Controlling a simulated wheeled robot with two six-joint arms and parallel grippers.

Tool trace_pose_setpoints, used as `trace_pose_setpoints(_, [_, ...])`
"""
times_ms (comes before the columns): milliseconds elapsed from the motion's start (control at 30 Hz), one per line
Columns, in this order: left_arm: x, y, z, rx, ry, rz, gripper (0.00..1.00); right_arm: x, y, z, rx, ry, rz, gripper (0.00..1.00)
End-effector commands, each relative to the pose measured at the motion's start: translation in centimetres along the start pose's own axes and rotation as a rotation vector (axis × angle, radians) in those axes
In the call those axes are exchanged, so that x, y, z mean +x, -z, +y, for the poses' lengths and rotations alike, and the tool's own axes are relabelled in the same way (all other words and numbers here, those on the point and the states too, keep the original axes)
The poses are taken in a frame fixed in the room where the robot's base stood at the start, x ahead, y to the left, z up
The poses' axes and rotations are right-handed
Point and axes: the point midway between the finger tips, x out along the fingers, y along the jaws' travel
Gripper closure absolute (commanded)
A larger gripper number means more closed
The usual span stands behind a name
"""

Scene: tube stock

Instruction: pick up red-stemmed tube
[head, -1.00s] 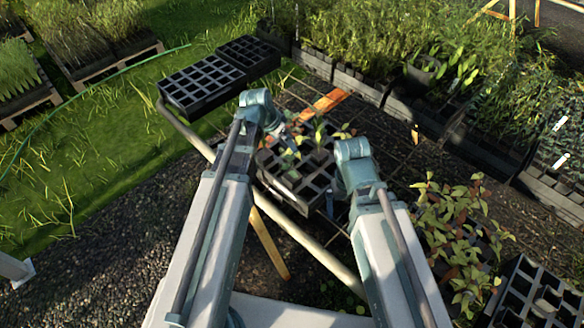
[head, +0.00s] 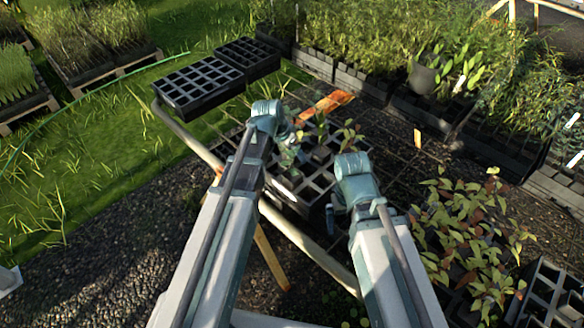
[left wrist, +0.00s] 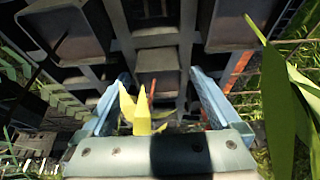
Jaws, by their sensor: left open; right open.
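A black cell tray (head: 322,186) with several small leafy seedlings stands on the mesh bench, between my two arms. In the left wrist view a thin red stem (left wrist: 151,92) stands between my fingers, behind a yellow-green leafy shoot (left wrist: 138,112). It looks like the red-stemmed tube's plant; its base is hidden. My left gripper (left wrist: 158,88) is open around the stem, with no clear contact. In the head view my left gripper is mostly hidden by its arm and leaves. My right gripper (head: 331,215) is open and empty at the tray's near right side.
Empty black trays (head: 200,87) stand at the back left. An orange strip (head: 327,103) lies behind the seedling tray. Reddish leafy plants (head: 470,240) and another tray (head: 548,295) stand at the right. Large green leaves (left wrist: 285,100) crowd the left wrist view's right side.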

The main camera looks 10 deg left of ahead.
Motion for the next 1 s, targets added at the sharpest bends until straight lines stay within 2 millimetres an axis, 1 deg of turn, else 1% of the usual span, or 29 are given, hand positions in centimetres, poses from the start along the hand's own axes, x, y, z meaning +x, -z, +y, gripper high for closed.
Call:
trace_pose_setpoints(33, [0.48,-0.04,-0.02,0.0,0.0,0.0,0.03,0.46,0.03,-0.04,0.0,0.0,0.0,0.0])
trace_pose_setpoints(233, [0.28,0.03,0.01,0.0,0.0,0.0,0.03,0.24,0.01,-0.02,0.0,0.0,0.0,0.0])
trace_pose_setpoints(267, [0.28,0.03,0.01,0.0,0.0,0.0,0.05,0.24,0.01,-0.02,0.0,0.0,0.0,0.0])
trace_pose_setpoints(400, [0.27,0.02,0.01,0.0,0.0,0.0,0.3,0.24,0.01,-0.02,0.0,0.0,0.0,0.0])
trace_pose_setpoints(667, [0.27,0.02,0.01,0.0,0.0,0.0,0.77,0.25,0.01,-0.02,0.0,0.0,0.0,0.0])
trace_pose_setpoints(700, [0.27,0.02,0.01,0.0,0.0,0.0,0.84,0.25,0.01,-0.02,0.0,0.0,0.0,0.0])
trace_pose_setpoints(800, [0.27,0.01,0.01,0.0,0.0,0.0,1.0,0.25,0.01,-0.02,0.0,0.0,0.0,0.0])
trace_pose_setpoints(1000, [0.28,0.02,0.01,0.0,0.0,0.0,1.0,0.25,0.01,-0.02,0.0,0.0,0.0,0.0])
